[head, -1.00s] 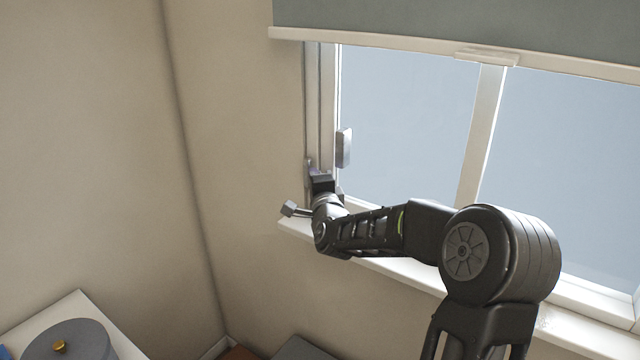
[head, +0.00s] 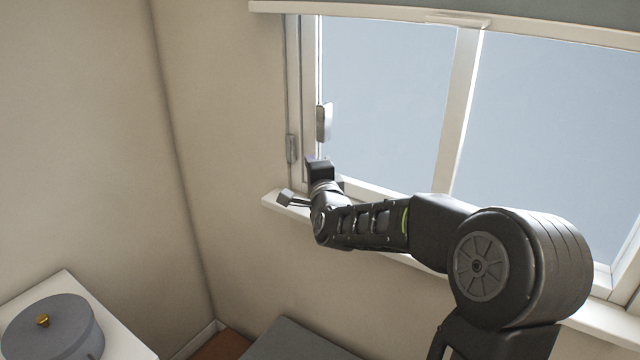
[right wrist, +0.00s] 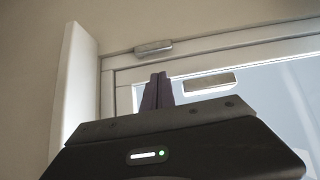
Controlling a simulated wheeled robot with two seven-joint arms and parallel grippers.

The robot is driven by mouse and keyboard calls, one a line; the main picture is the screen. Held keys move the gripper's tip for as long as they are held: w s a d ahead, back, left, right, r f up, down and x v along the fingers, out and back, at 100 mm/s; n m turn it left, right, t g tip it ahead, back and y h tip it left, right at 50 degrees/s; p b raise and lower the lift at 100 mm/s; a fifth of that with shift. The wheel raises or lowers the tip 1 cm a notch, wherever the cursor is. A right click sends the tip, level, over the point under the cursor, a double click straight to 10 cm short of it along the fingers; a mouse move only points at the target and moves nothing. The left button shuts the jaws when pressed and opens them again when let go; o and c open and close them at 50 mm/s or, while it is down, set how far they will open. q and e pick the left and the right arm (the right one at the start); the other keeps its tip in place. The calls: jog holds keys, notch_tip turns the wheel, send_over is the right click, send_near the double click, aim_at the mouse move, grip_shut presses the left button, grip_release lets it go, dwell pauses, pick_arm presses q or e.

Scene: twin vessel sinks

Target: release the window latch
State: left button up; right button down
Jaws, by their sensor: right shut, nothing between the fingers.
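The window (head: 455,120) has two small grey metal pieces at its left side. One, a handle-like block (head: 324,122), stands upright on the sash beside the glass; it also shows in the right wrist view (right wrist: 208,83). The other, a narrow plate (head: 291,149), is on the outer frame and shows in the right wrist view (right wrist: 153,47). I cannot tell which is the latch. My right gripper (head: 318,162) is just below and between them. In the right wrist view its dark fingers (right wrist: 157,78) are together and empty, apart from both pieces. My left gripper is out of view.
A white sill (head: 275,201) runs under the window, with the beige wall (head: 225,120) to the left. A grey blind (head: 560,18) hangs across the top. At the lower left, a grey round lidded container (head: 50,330) stands on a white surface (head: 125,340).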

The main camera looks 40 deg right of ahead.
jog(key=b+v, duration=0.1)
jog(key=v, duration=0.5)
jog(key=shift+d, duration=0.2)
jog(key=s+a+f+n+g+y, duration=0.1)
jog(key=a+f+n+g+y, duration=0.3)
jog(key=f, duration=0.7)
jog(key=a+f+n+y, duration=0.1)
jog(key=a+f+n, duration=0.5)
jog(key=f, duration=0.5)
jog(key=s+a+f+n+g+y, duration=0.15)
jog(key=a+f+n+y, duration=0.35)
jog(key=f, duration=0.6)
jog(key=s+a+f+n+g+y, duration=0.2)
jog(key=s+a+f+n+g, duration=0.4)
jog(key=s+a+f, duration=1.5)
jog(key=s+a+g, duration=0.3)
jog(key=a, duration=0.1)
jog(key=shift+n+g+y, duration=0.3)
jog(key=shift+g, duration=0.05)
